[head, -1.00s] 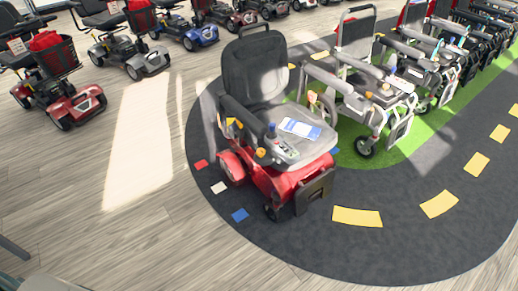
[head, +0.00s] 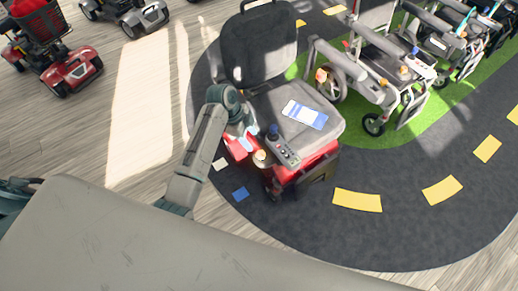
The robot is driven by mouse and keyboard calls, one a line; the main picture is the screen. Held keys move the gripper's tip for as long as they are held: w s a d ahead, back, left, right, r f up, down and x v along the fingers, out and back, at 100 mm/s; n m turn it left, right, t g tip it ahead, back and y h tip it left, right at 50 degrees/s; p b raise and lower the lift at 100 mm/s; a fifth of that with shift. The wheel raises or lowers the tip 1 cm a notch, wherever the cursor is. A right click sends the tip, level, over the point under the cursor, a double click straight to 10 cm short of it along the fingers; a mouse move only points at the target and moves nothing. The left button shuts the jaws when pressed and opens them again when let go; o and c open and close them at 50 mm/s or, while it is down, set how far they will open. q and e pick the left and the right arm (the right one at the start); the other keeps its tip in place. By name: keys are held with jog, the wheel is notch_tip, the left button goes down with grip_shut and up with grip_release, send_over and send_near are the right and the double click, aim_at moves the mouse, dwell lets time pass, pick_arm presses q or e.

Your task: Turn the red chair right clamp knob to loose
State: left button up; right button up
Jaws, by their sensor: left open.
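The red chair (head: 315,157) stands on the dark mat, with a black backrest, a grey seat and a joystick panel (head: 283,148) on the armrest nearer my arm. A small pale tan knob (head: 260,157) shows at the front of that armrest, just below the panel; it looks like the right clamp knob, but its setting is too small to read. My left gripper (head: 247,141) is open beside the armrest, just above and left of this knob. I cannot tell whether it touches anything. My left forearm and gripper hide part of the armrest. My right gripper is out of view.
A blue and white card (head: 305,114) lies on the seat. A grey folding wheelchair (head: 375,75) stands close on the right, on a green strip. A red scooter (head: 60,70) is at the upper left. The dark mat (head: 400,235) in front is mostly clear.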

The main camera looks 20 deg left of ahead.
aim_at(261, 154)
pick_arm(q)
jog(key=p+x, duration=0.1)
jog(key=x, duration=0.8)
jog(key=shift+a, duration=0.1)
jog(key=c, duration=1)
